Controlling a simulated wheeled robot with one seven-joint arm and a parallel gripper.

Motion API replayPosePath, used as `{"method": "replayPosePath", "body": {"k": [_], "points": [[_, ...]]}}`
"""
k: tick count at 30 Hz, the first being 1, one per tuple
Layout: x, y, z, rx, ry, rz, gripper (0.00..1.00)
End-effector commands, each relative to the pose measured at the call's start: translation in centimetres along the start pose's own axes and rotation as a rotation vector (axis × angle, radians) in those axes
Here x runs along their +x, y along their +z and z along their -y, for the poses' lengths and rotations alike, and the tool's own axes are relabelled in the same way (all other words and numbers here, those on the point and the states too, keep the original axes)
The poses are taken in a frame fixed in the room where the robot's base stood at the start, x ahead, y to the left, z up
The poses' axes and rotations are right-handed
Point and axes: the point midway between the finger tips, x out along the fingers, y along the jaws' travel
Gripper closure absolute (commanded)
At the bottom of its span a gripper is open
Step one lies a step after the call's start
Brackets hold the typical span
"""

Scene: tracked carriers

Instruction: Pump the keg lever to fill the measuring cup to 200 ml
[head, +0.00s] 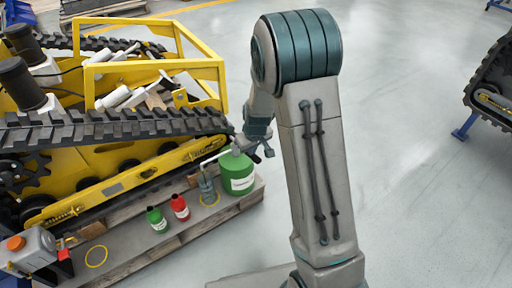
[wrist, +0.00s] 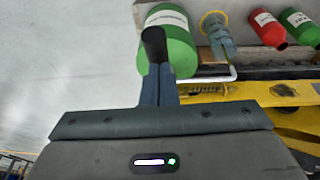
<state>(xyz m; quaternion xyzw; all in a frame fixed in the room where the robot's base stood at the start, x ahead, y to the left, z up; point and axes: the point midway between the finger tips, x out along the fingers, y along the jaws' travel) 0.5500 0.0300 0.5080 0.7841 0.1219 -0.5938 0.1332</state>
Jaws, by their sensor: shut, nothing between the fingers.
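The green keg (head: 239,180) with a white label stands at the right end of the wooden pallet; it also shows in the wrist view (wrist: 180,55). A thin pale spout (head: 214,158) runs from its top toward the blue-grey measuring cup (head: 207,188). The cup stands inside a yellow ring, and its liquid level cannot be read. My gripper (head: 256,145) is over the keg's top, fingers together with nothing between them. In the wrist view a black grip (wrist: 154,44), seemingly the keg lever's end, appears at the fingertips (wrist: 160,72). Whether they touch cannot be told.
A red bottle (head: 180,207) and a small green bottle (head: 156,219) stand left of the cup. An empty yellow ring (head: 96,256) marks the pallet (head: 135,243). A yellow tracked carrier (head: 130,165) stands close behind.

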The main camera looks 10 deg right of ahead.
Motion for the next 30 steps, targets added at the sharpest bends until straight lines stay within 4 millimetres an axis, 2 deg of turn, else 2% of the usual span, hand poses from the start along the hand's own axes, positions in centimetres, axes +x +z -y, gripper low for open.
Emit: {"method": "replayPosePath", "body": {"k": [1,5,15,21,30], "points": [[0.9,0.4,0.5,-0.008,-0.003,0.004,1.0],[2.1,1.2,1.1,-0.018,-0.006,0.006,1.0],[5.5,3.3,1.4,-0.018,-0.007,0.008,1.0],[6.7,3.8,1.4,-0.019,-0.006,0.008,1.0],[7.2,4.0,1.4,-0.017,-0.006,0.009,1.0]]}}
